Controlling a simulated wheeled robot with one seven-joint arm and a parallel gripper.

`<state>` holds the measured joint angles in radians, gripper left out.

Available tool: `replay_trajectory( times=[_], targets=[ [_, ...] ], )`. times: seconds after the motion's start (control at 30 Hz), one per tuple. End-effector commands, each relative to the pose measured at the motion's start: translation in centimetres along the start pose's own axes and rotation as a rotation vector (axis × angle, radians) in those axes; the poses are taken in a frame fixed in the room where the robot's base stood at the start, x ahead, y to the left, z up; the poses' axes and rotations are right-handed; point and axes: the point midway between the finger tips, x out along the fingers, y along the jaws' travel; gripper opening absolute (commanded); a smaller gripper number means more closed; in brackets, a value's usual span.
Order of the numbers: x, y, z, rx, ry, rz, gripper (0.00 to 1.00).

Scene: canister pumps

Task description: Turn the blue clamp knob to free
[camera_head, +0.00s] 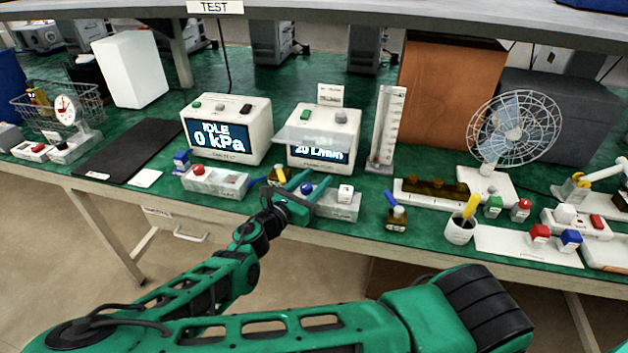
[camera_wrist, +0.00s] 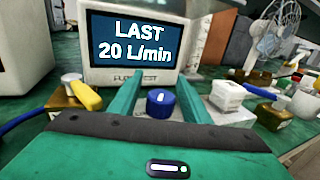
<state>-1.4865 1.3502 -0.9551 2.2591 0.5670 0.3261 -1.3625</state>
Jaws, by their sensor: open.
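The blue clamp knob (camera_wrist: 161,102) stands upright between my two open green fingers in the wrist view, with a pale bar mark across its top. In the head view the blue knob (camera_head: 306,188) sits on a grey block (camera_head: 335,205) in front of the flow tester. My gripper (camera_head: 294,184) is open and reaches over the block from the front. The fingers appear apart from the knob on both sides, though contact is hard to judge. A white square cap (camera_wrist: 227,95) is right of the knob on the same block.
The flow tester screen (camera_wrist: 131,40) reads "LAST 20 L/min" close behind. A yellow-handled valve (camera_wrist: 84,95) stands left of the fingers. Another block with a red knob (camera_head: 198,170) lies left, with a blue hose beside it. A clear gauge column (camera_head: 386,130) stands right.

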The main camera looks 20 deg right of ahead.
Motion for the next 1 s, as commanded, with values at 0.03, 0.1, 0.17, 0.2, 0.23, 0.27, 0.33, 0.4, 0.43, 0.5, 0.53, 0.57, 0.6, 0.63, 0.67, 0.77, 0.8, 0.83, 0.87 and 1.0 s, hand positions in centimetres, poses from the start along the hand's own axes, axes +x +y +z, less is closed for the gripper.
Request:
replay_trajectory(
  times=[0.03,0.1,0.17,0.2,0.23,0.27,0.33,0.4,0.43,0.5,0.53,0.57,0.6,0.63,0.67,0.77,0.8,0.83,0.87,1.0],
  targets=[
    [0.15,-0.02,0.01,0.000,0.000,-0.001,0.43],
    [0.23,-0.02,0.01,0.000,0.000,0.000,0.43],
    [0.24,-0.01,0.02,0.000,0.000,0.000,0.43],
    [0.23,-0.02,0.02,0.001,0.000,0.000,0.43],
    [0.23,-0.02,0.02,0.001,0.000,0.000,0.43],
    [0.23,-0.02,0.02,0.001,0.000,0.000,0.43],
    [0.22,-0.02,0.02,0.001,0.000,0.000,0.34],
    [0.22,-0.02,0.02,0.001,0.000,0.000,0.17],
    [0.22,-0.01,0.02,0.001,0.000,0.000,0.10],
    [0.21,0.00,0.01,0.001,0.000,0.000,0.02],
    [0.21,0.00,0.02,0.001,0.000,0.000,0.02],
    [0.21,0.01,0.02,0.001,0.000,0.000,0.02],
    [0.21,0.02,0.02,0.001,0.000,0.002,0.02],
    [0.21,0.03,0.02,0.001,0.000,0.004,0.02],
    [0.21,0.05,0.01,0.001,0.000,0.007,0.02],
    [0.20,0.10,0.02,0.001,0.000,0.027,0.02],
    [0.20,0.15,0.04,0.001,0.000,0.042,0.02],
    [0.20,0.16,0.05,0.001,0.000,0.053,0.02],
    [0.20,0.25,0.04,0.001,0.000,0.067,0.02],
    [0.17,0.52,0.02,0.000,0.001,0.150,0.02]
  ],
)
